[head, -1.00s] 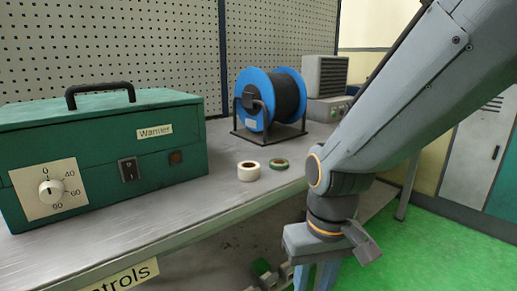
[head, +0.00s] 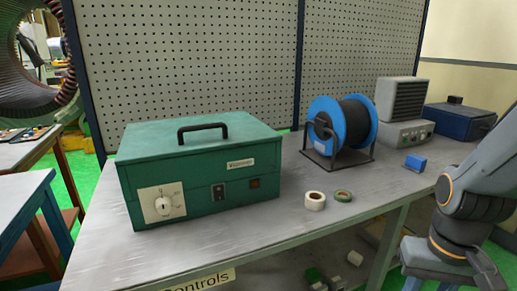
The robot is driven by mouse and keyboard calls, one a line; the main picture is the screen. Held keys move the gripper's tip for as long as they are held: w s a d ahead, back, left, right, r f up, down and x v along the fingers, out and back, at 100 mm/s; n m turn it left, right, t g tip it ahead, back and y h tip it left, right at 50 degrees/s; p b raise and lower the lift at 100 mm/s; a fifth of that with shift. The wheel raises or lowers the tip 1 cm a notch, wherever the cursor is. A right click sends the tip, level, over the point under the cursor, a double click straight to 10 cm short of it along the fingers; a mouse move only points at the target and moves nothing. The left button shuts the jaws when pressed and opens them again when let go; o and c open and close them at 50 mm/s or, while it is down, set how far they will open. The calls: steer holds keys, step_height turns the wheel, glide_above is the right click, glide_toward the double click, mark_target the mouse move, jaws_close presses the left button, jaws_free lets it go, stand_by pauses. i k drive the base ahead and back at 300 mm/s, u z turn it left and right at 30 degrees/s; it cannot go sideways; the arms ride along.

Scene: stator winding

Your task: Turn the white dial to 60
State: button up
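The white dial (head: 163,206) is a round knob on a cream plate (head: 147,205) on the front of a green box labelled Warmer (head: 205,160). The box stands on the left part of a grey workbench. Numbers ring the dial, but they are too small now to read well, and I cannot tell where the pointer stands. My gripper (head: 452,276) is at the lower right, in front of the bench and far from the dial. Its fingertips are cut off by the lower edge, so its opening is hidden.
White tape (head: 315,201), green tape (head: 343,196), a blue cable reel (head: 359,122) and a blue block (head: 415,162) lie rightward on the bench (head: 265,225). Another table (head: 22,200) stands at left.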

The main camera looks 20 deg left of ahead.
mark_target(163, 205)
steer(key=u, duration=0.45)
steer(key=k, duration=1.1)
steer(key=u, duration=1.35)
steer(key=i, duration=0.5)
steer(key=u, duration=0.05)
